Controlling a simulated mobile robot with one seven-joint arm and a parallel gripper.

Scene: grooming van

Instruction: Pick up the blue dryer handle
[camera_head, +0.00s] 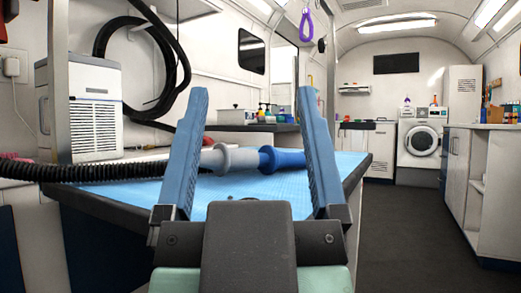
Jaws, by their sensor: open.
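The blue dryer handle (283,159) lies on the light blue mat of the grooming table (130,199), a little right of the picture's middle. The handle shows between and beyond the fingers. The right finger hides a small part near the handle's right end. The gripper holds nothing.
A white dryer unit (92,110) stands at the left, near a coiled black hose on the wall. Bottles (265,112) stand on a back counter. A white cabinet (490,180) lines the right side. The dark floor (410,230) between is clear.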

